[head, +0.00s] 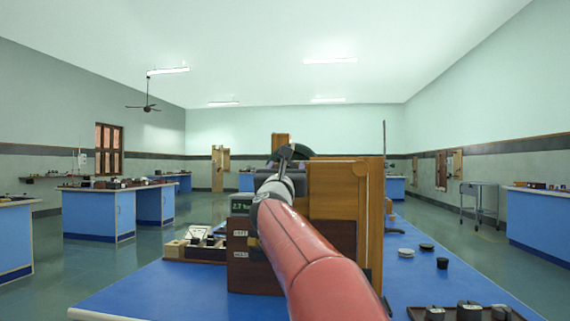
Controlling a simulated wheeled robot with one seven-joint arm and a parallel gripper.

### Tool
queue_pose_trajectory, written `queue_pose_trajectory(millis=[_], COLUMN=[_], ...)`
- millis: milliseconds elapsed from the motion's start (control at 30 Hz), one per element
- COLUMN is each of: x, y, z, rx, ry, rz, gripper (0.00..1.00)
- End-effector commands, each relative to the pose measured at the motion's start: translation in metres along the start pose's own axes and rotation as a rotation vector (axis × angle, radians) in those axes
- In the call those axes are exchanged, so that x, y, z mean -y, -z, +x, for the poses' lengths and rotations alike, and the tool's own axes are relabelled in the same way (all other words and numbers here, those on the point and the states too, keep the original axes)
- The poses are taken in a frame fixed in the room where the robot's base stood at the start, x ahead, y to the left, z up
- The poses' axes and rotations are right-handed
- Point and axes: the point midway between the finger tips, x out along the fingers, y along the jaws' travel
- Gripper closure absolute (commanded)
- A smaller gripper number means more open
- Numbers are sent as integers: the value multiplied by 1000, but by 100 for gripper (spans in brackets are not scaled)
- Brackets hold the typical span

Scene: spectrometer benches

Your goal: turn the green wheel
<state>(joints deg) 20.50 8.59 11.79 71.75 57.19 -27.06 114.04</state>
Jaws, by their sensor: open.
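My red and grey arm reaches forward over the blue bench (130,290) from the lower middle. My gripper (286,157) is at its far end, close to the top of a wooden apparatus (334,194); it is open, though its fingers are mostly hidden by my arm. A dark green curved edge (302,150), likely the green wheel, shows just beyond the gripper at the apparatus top. Most of it is hidden, and I cannot tell whether the gripper touches it. A small display (241,205) with green digits and labels below sits on the apparatus's left side.
A wooden tray with small instruments (197,244) lies left of the apparatus. A white dish (406,253), a black cap (427,247) and a small black cup (442,263) stand at right. A dark tray (466,312) is at front right. The bench's front left is clear.

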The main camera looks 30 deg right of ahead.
Motion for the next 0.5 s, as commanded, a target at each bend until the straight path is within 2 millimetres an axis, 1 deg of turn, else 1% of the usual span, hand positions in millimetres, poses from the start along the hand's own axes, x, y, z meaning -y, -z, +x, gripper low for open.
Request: queue_pose_trajectory(millis=[267, 367, 500], x=[0, 0, 0], y=[1, 1, 1], z=[2, 2, 2], rx=[-1, -1, 0], ry=[-1, -1, -1], rz=[-1, -1, -2], gripper=[41, 53, 71])
